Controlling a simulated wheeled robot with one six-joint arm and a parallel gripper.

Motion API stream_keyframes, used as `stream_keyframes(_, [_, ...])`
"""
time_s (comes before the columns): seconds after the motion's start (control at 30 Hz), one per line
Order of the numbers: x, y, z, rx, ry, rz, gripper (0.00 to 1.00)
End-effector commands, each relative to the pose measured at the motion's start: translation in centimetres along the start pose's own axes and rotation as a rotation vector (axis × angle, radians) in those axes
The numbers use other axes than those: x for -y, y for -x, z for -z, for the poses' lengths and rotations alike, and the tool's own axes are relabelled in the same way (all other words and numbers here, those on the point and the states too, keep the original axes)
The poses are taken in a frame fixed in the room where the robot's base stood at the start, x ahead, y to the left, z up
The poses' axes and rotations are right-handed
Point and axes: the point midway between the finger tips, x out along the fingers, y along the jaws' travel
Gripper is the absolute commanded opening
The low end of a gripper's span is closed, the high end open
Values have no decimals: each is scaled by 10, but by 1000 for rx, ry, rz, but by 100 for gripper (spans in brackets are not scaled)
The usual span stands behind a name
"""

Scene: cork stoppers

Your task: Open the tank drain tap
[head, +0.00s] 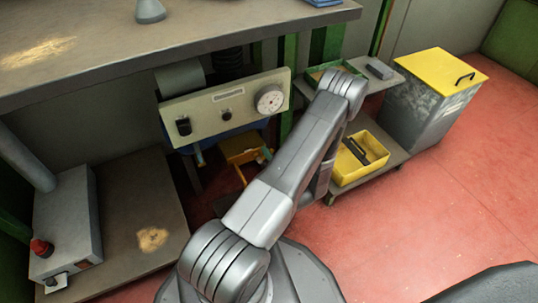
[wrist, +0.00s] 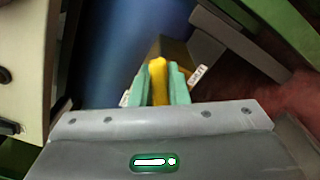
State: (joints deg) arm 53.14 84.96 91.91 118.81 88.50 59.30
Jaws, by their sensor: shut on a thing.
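In the wrist view my gripper (wrist: 161,84) has its two teal fingers closed on both sides of a yellow handle (wrist: 158,70), which I take to be the drain tap's lever. The tap's body is mostly hidden behind the fingers. A dark blue rounded surface, probably the tank (wrist: 120,45), lies beside the handle. White labels with dark print show close to both fingers. In the head view my arm reaches down by the bench front, and my gripper and the tap cannot be made out there.
A cream control panel (head: 218,112) with a dial hangs under the bench (head: 100,75) edge, close to my arm. A trolley (head: 392,160) with a yellow tray (head: 352,172) stands to the right. A grey bin with a yellow lid (head: 437,77) is beyond. Red floor (head: 440,200) is clear at right.

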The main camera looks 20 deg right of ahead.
Motion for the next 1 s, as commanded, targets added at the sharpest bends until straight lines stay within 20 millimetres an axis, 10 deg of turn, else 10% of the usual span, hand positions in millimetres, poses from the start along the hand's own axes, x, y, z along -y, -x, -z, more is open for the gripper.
stream_keyframes(0.77, [-4, 0, 0, 1, 123, 2, 0])
stream_keyframes(0.9, [-4, 0, 0, 1, 123, 2, 36])
stream_keyframes(1.0, [-5, 0, 0, 1, 123, 1, 36])
